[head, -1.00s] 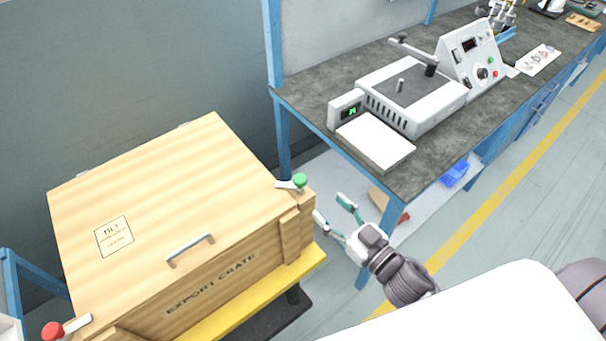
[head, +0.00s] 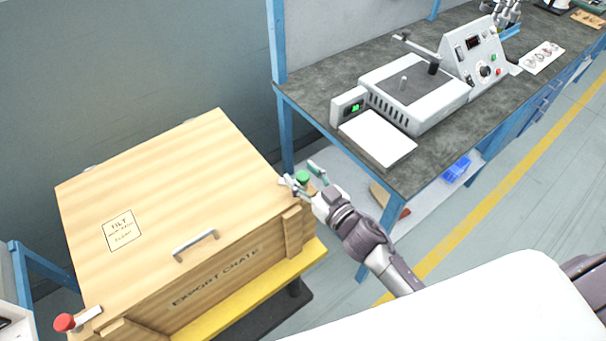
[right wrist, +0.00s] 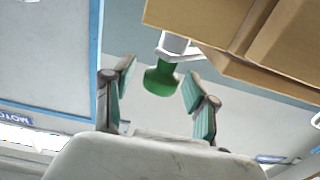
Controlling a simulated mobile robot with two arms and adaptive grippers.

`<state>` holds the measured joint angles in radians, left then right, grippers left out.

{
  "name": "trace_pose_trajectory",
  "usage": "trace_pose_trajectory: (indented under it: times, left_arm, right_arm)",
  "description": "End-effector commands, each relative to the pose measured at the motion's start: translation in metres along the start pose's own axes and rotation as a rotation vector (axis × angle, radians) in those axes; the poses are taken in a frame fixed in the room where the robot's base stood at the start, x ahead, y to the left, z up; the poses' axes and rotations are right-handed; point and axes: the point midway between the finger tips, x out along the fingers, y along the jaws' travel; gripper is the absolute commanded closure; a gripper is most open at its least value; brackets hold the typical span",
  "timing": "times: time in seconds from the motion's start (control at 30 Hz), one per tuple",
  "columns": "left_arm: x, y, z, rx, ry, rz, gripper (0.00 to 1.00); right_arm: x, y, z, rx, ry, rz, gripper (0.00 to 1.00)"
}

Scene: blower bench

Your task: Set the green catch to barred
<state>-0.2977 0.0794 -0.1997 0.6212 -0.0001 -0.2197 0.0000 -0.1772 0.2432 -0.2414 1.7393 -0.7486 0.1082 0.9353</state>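The green catch (head: 302,177) is a green knob on a pale metal lever at the right corner of the wooden export crate (head: 160,190). My right gripper (head: 304,178) is at that corner with its fingers open on either side of the knob. In the right wrist view the green knob (right wrist: 162,78) sits between the two open fingers (right wrist: 158,92), with a visible gap on each side. The lever's exact angle is partly hidden by the fingers. My left gripper is not in view.
A red knob (head: 64,322) on a similar lever is at the crate's front left corner. A metal handle (head: 195,244) is on the lid's front. A workbench (head: 300,92) with a white machine (head: 425,95) stands close on the right.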

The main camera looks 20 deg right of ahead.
Motion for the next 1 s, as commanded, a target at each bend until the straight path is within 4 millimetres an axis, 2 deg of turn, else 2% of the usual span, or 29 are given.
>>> trace_pose_trajectory:
  times: [0.03,0.3,0.67,1.0]
  left_arm:
    - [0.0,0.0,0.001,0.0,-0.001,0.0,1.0]
    - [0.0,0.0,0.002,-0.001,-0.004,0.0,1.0]
    - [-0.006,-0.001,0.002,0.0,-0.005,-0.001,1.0]
    - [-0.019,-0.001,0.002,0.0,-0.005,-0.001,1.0]
  right_arm:
    - [0.0,0.0,0.0,0.0,0.0,0.0,0.54]
    - [0.0,0.0,0.0,0.0,0.0,0.0,0.99]
    - [0.0,0.002,-0.002,-0.004,-0.001,-0.055,1.0]
    - [0.0,0.003,-0.001,-0.009,-0.003,-0.294,1.0]
